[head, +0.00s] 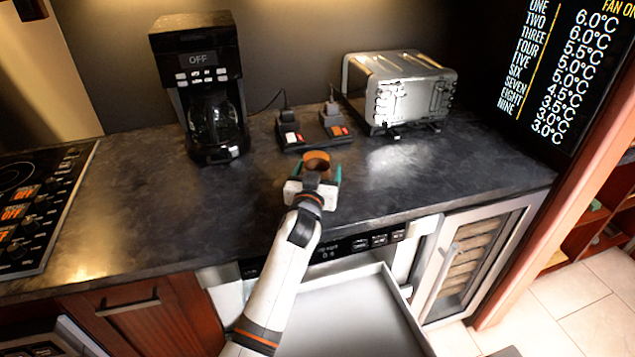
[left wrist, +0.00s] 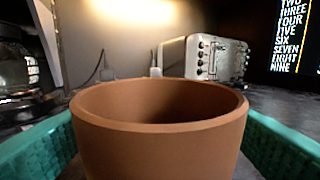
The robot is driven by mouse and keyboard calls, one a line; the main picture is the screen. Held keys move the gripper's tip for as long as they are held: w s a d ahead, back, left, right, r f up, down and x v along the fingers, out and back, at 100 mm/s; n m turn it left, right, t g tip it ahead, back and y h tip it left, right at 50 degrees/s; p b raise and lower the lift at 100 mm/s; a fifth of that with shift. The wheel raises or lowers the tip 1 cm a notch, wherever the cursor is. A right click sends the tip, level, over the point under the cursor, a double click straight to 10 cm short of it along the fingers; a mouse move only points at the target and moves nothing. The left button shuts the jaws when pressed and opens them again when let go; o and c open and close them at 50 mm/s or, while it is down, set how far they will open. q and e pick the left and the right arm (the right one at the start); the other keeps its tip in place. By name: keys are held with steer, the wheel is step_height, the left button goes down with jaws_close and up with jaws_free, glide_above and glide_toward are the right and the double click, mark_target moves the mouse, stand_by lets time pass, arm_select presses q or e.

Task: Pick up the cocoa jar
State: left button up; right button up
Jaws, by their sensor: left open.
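The cocoa jar, as I take it, is a brown round open-topped vessel (head: 316,160) standing upright on the dark counter, in front of the power strip. In the left wrist view the jar (left wrist: 160,140) fills the lower middle, with its rim toward me and its base out of frame. My left gripper (head: 314,177) is open at the jar, with one teal finger on each side of it. The fingers also show at both edges of the left wrist view, either side of the jar; I cannot tell whether they touch it. My right gripper is not in view.
A black coffee maker (head: 207,85) stands at the back left and a silver toaster (head: 400,88) at the back right. A power strip (head: 312,136) with plugs lies behind the jar. An open drawer (head: 345,315) sticks out below the counter. A cooktop (head: 40,200) is at the left.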

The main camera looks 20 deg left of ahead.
arm_select(q)
steer(key=shift+w, duration=0.45)
steer(key=c, duration=1.1)
steer(key=shift+c, duration=0.4)
steer(key=shift+r, duration=0.15)
